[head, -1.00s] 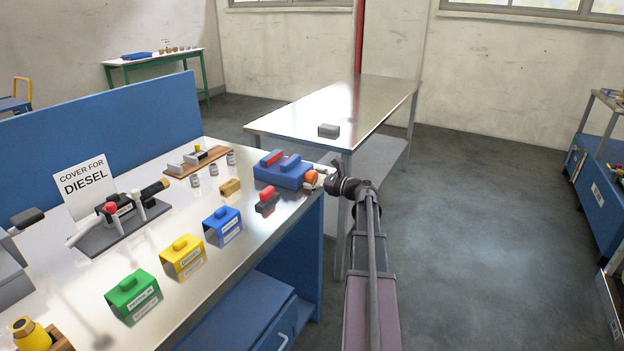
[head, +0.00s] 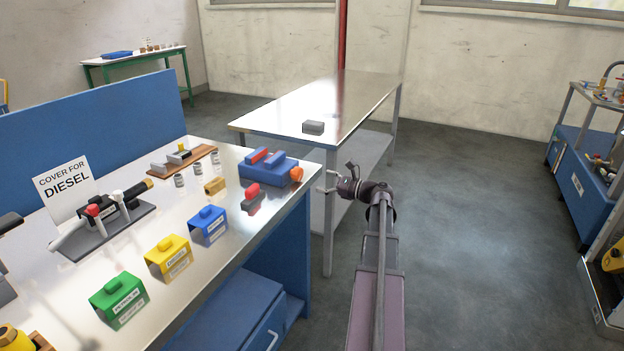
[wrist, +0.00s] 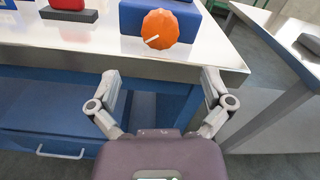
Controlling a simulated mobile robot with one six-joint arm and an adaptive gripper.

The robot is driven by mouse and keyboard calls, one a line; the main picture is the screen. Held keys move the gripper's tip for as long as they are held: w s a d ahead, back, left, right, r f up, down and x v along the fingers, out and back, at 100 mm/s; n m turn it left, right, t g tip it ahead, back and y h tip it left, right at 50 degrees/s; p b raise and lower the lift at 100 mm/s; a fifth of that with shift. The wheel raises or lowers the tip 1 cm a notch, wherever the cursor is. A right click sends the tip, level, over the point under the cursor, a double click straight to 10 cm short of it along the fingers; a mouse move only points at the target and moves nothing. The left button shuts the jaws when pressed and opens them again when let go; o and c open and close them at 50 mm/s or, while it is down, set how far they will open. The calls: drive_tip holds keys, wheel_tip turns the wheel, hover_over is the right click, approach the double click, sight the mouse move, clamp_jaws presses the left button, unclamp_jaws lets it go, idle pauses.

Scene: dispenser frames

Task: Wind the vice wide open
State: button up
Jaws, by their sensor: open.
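The blue vice (head: 268,167) stands at the right end of the workbench, with a red block (head: 257,155) and a blue block as its jaws on top. A gap shows between these two blocks. Its orange knob (head: 297,174) faces the bench's right edge. In the wrist view the knob (wrist: 160,27) is round and ridged, with a white mark pointing to the lower left. My gripper (head: 328,181) is open and empty, to the right of the knob and apart from it. In the wrist view my gripper's fingers (wrist: 160,95) are spread, below the knob and short of the bench edge.
A red and black piece (head: 253,196) lies just left of the vice. Yellow (head: 168,257), blue (head: 207,226) and green (head: 119,299) covers stand along the front of the bench. A steel table (head: 290,110) with a grey block (head: 313,127) stands behind.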

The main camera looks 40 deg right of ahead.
drive_tip(key=shift+v, duration=1.25)
